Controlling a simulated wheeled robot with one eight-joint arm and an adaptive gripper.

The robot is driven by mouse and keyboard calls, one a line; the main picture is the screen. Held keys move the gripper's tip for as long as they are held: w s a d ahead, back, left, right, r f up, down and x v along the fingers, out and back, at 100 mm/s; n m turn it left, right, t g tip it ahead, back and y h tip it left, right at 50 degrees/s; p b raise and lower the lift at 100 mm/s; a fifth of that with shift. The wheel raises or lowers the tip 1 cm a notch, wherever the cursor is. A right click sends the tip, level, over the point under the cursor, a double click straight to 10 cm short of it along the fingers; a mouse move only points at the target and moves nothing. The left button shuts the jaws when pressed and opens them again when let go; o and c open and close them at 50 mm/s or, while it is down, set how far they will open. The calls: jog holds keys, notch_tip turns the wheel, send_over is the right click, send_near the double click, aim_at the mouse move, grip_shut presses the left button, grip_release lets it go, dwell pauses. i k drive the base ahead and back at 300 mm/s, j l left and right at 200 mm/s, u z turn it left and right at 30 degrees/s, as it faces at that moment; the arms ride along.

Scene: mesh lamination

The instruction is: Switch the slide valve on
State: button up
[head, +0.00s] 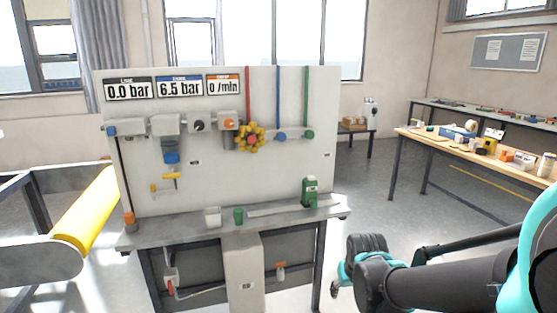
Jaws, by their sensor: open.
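A grey-white panel (240,95) stands on a bench and carries a row of air fittings. I cannot tell for sure which fitting is the slide valve, or its position. The row has a blue-ended fitting (112,130) at the left, a grey block (165,125) above a blue bowl (171,156), a block with a black knob (198,125), and a block with an orange part (229,123). The line display (128,89) reads 0.0 bar; the one beside it reads 6.5 bar. My gripper (345,275) is open, low at the right, apart from the panel.
A yellow roller (86,210) lies at the left of the bench. A green device (310,191) and small cups stand on the bench top (185,228). A wooden table (440,146) with several items is at the right. Floor between is clear.

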aim_at(111, 131)
jog(key=u, duration=1.45)
